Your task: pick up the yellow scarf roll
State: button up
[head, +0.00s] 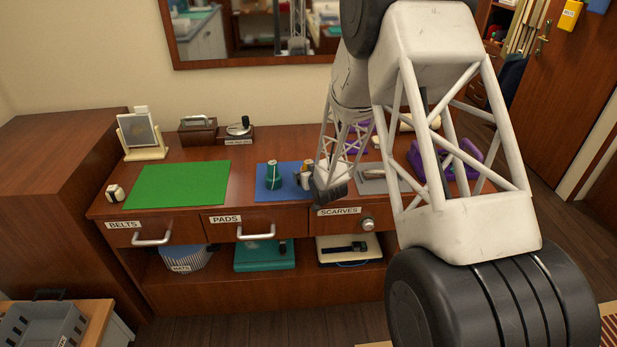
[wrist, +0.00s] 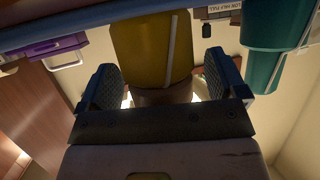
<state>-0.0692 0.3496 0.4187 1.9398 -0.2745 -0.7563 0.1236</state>
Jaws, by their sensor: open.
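The yellow scarf roll (wrist: 152,45), with a pale strip down one side, lies between the two fingers of my gripper (wrist: 162,68) in the wrist view. Gaps show on both sides of it, so my gripper is open around it and not closed on it. In the head view my gripper (head: 308,181) is low over the dresser top at the blue mat, and only a small part of the yellow roll (head: 308,165) shows beside the arm. The rest is hidden.
A teal roll (head: 273,176) stands on the blue mat (head: 264,194), close beside my gripper; it also shows in the wrist view (wrist: 272,25). The green mat (head: 178,184) is clear. A grey item (head: 371,184) and purple items (head: 467,157) are to the right.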

dwell(0.3)
jog(key=c, duration=1.3)
jog(key=shift+r, duration=0.1)
jog(key=shift+r, duration=1.65)
jog(key=s+d+r, duration=0.1)
jog(key=s, duration=1.5)
jog(key=shift+d+r, duration=0.25)
jog(key=shift+d, duration=0.1)
jog(key=shift+w, duration=0.1)
jog(key=w+d+m+h, duration=0.1)
jog(key=w+d, duration=0.1)
jog(key=w, duration=1)
jog(key=w+d+m+h, duration=0.1)
jog(key=w+d, duration=0.2)
jog(key=w, duration=0.9)
jog(key=w+d+m+h, duration=0.1)
jog(key=w+d, duration=0.1)
jog(key=w, duration=1)
jog(key=shift+w+d+f+t+h, duration=0.2)
jog(key=shift+w+d+t+h, duration=0.1)
jog(key=shift+w+h, duration=0.1)
